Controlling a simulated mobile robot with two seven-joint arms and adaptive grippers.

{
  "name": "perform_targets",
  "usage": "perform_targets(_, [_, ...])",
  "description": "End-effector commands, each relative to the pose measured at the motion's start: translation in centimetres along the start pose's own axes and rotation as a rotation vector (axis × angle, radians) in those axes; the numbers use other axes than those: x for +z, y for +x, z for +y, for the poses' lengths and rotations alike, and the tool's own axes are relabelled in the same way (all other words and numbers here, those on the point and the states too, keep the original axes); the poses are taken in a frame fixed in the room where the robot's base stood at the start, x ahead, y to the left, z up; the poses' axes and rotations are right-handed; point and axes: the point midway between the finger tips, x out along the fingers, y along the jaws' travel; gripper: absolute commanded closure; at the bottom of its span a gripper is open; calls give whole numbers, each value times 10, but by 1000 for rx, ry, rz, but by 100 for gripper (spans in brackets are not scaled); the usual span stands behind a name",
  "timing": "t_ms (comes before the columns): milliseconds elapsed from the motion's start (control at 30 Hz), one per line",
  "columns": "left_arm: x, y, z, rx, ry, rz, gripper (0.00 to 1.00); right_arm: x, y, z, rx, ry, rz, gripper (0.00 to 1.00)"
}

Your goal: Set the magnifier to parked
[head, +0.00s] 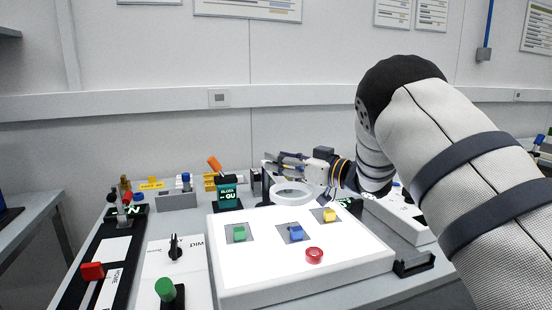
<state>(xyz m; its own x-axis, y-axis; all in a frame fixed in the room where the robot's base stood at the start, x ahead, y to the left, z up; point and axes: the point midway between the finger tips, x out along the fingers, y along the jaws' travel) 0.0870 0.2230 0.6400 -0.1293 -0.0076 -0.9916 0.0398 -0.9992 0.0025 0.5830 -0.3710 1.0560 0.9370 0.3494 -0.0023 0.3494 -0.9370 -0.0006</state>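The magnifier (292,198) looks like a pale ring at the back edge of the lit white panel. My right gripper (285,161) is just above and behind the ring, reaching in from the right with its fingers pointing left. I cannot tell whether the gripper touches the magnifier or its arm, or whether its fingers are open or shut. The magnifier's mount is hidden behind the gripper and ring. My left gripper is not in view.
A black dial (174,248), green-topped lever (166,290) and red-handled slider (92,271) stand left. A teal display (228,196) stands behind.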

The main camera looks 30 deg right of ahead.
Motion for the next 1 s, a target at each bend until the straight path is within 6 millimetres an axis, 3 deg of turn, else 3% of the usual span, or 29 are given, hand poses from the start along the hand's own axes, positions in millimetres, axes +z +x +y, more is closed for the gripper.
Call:
perform_targets(133, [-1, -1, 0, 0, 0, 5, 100, -2, 14, 0, -1, -2, 2, 60])
perform_targets(400, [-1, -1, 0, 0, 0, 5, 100, -1, 17, 0, 0, 0, 2, 60])
perform_targets(567, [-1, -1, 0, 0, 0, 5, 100, -1, 17, 0, 0, 0, 2, 97])
perform_targets(600, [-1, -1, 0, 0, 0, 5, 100, -1, 17, 0, 0, 0, 2, 100])
perform_targets(833, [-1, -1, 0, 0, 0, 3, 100, -1, 18, 0, 1, -1, 1, 100])
perform_targets(1000, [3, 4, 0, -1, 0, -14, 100, 2, 30, -1, 9, -4, -3, 100])
